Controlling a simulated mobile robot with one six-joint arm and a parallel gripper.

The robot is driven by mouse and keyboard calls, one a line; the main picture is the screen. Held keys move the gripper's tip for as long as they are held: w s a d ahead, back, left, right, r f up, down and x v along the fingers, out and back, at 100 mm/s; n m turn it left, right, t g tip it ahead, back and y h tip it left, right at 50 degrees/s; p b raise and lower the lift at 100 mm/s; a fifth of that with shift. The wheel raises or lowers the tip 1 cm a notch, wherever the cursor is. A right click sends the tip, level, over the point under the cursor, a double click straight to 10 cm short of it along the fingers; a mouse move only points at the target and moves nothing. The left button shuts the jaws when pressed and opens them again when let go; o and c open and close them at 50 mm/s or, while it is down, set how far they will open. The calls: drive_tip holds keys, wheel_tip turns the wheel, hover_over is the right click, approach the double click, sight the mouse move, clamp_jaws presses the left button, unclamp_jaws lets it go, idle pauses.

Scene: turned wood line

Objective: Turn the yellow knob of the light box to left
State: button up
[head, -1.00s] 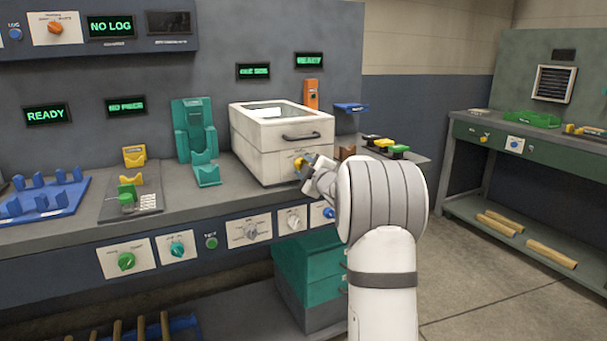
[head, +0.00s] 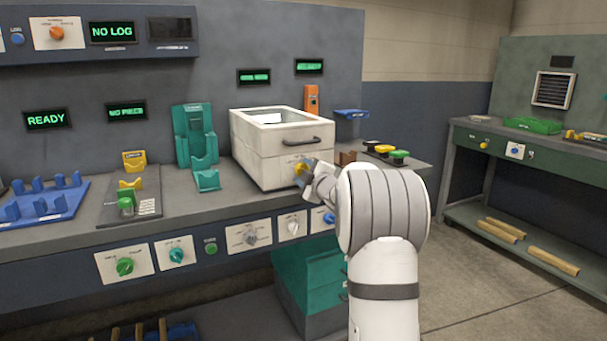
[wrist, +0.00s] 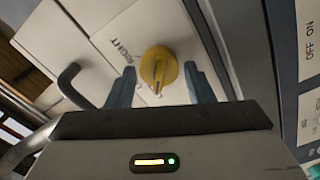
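The light box (head: 262,153) is a cream box with a glass-like window on top and a dark handle on its front, standing on the grey bench. Its yellow knob (head: 301,168) is low on the front face. In the wrist view the yellow knob (wrist: 158,68) has a raised grip with a dark pointer line, and the word RIGHT is printed beside it. My gripper (wrist: 162,88) is open, with one finger on each side of the knob and a visible gap to both. In the head view my gripper (head: 308,178) is partly hidden by my arm.
A teal holder (head: 194,135) stands left of the box. Yellow, green and black buttons (head: 384,150) sit to its right, beside a brown block (head: 346,157). Other knobs line the bench front below. A green bench (head: 540,150) stands at the right.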

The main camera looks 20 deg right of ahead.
drive_tip(key=shift+o, duration=1.1)
drive_tip(key=s, duration=0.7)
drive_tip(key=shift+s+d, duration=0.15)
drive_tip(key=shift+s, duration=0.25)
drive_tip(key=shift+r+p, duration=0.1)
drive_tip(key=shift+p, duration=0.25)
